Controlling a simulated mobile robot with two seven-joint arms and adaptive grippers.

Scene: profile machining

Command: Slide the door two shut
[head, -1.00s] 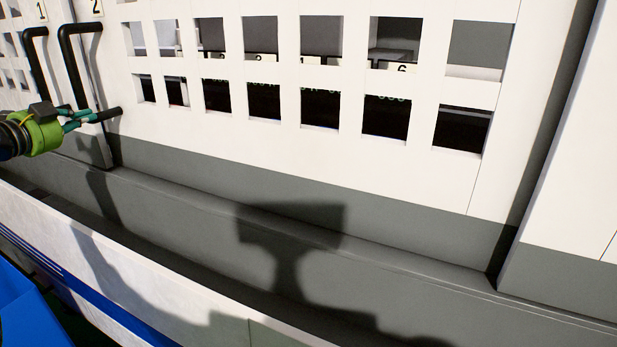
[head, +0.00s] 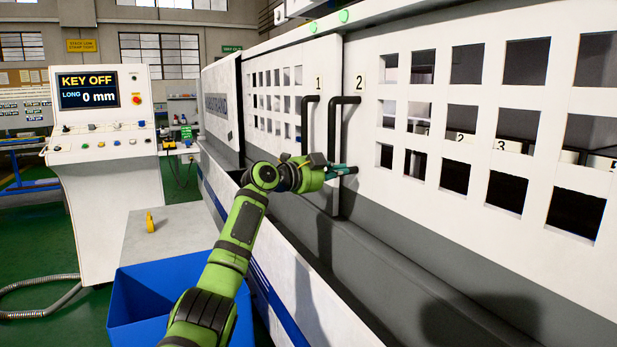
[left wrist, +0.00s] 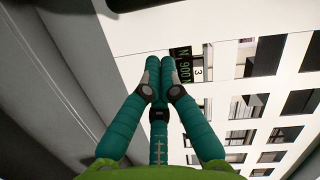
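Door two (head: 400,190) is the white panel with square windows at the right of the head view. It carries the label 2 and a black bar handle (head: 332,125). Door one (head: 262,125), with handle 1 (head: 305,125), is left of it. My left gripper (head: 345,170) is at the lower end of handle 2, its fingers pointing right. In the left wrist view its teal fingers (left wrist: 161,66) have their tips together, with no handle visible between them. Whether the gripper touches handle 2 is hidden. Door two's right edge is out of the head view now. My right gripper is not in view.
A blue bin (head: 150,300) and a grey table (head: 175,232) stand in front of the machine at the left. A control console (head: 105,175) reading KEY OFF stands behind them. A grey ledge (head: 400,270) runs below the doors.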

